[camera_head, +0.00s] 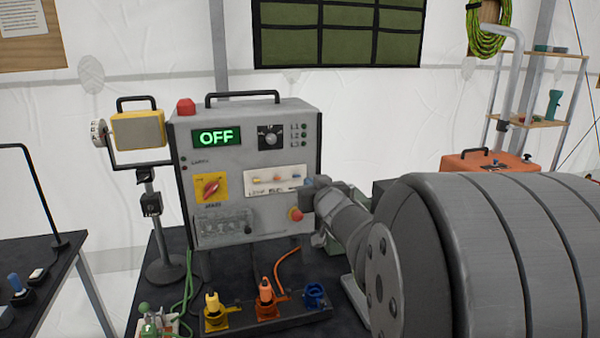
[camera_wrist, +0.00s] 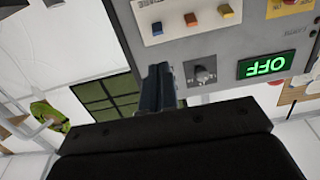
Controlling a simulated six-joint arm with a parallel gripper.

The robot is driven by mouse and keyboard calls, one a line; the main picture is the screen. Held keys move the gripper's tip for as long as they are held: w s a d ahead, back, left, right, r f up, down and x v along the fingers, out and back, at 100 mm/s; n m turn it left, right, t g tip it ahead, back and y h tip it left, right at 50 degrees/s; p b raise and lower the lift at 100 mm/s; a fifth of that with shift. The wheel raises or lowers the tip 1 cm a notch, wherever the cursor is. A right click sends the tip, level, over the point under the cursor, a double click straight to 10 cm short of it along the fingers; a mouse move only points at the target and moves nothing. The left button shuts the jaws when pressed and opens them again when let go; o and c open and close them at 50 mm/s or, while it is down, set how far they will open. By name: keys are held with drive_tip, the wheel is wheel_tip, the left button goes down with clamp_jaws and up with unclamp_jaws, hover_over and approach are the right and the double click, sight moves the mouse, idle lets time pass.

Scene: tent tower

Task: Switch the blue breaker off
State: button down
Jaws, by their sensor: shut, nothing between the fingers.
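The grey control box (camera_head: 180,150) stands on the dark table with a green display (camera_head: 217,137) reading OFF. A white strip (camera_head: 265,190) on its front carries small coloured breakers. The blue breaker (camera_head: 297,177) is at the strip's right end, close to my gripper (camera_head: 310,190). In the wrist view, turned over, the blue breaker (camera_wrist: 157,28) is at the strip's left end, above my gripper's fingers (camera_wrist: 157,72). The fingers are shut and empty, and appear apart from the breaker. I cannot tell the lever's position.
A yellow lamp (camera_head: 138,130) stands at left. My arm covers the right side.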

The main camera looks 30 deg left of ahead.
sight(297, 176)
drive_tip(key=shift+r, duration=0.25)
drive_tip(key=x, duration=1)
